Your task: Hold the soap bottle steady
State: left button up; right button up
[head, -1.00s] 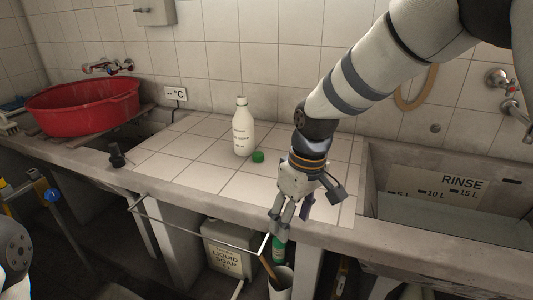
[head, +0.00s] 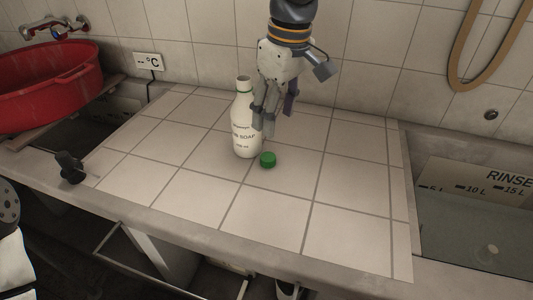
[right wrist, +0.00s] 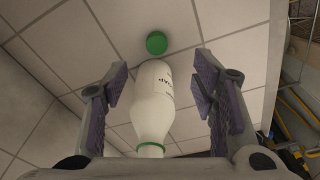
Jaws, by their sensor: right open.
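The white soap bottle (head: 243,138) stands upright and uncapped on the tiled counter (head: 190,185), with a green ring at its neck. Its green cap (head: 268,160) lies on the tiles just to its right. My right gripper (head: 265,130) points down close beside the bottle and partly overlaps its right side in the head view. In the right wrist view the bottle (right wrist: 154,105) is between the spread fingers (right wrist: 160,98), with a gap on both sides. The gripper is open. My left gripper is not visible.
A red basin (head: 45,85) sits at the far left beside a black knob (head: 70,167). A sink marked RINSE (head: 470,190) lies at the right. A tan hose (head: 460,50) hangs on the wall. The front tiles are clear.

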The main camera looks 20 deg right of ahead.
send_over(268, 157)
jog(key=s, duration=0.1)
jog(key=f, duration=0.7)
jog(key=shift+s+d, duration=0.2)
jog(key=shift+d, duration=0.1)
jog(key=f, duration=0.1)
jog(key=w+f, duration=0.1)
jog(key=f, duration=0.1)
jog(key=f+b, duration=0.1)
jog(key=f, duration=0.1)
jog(key=shift+w+a, duration=0.2)
jog(key=shift+a, duration=0.05)
jog(key=c, duration=0.8)
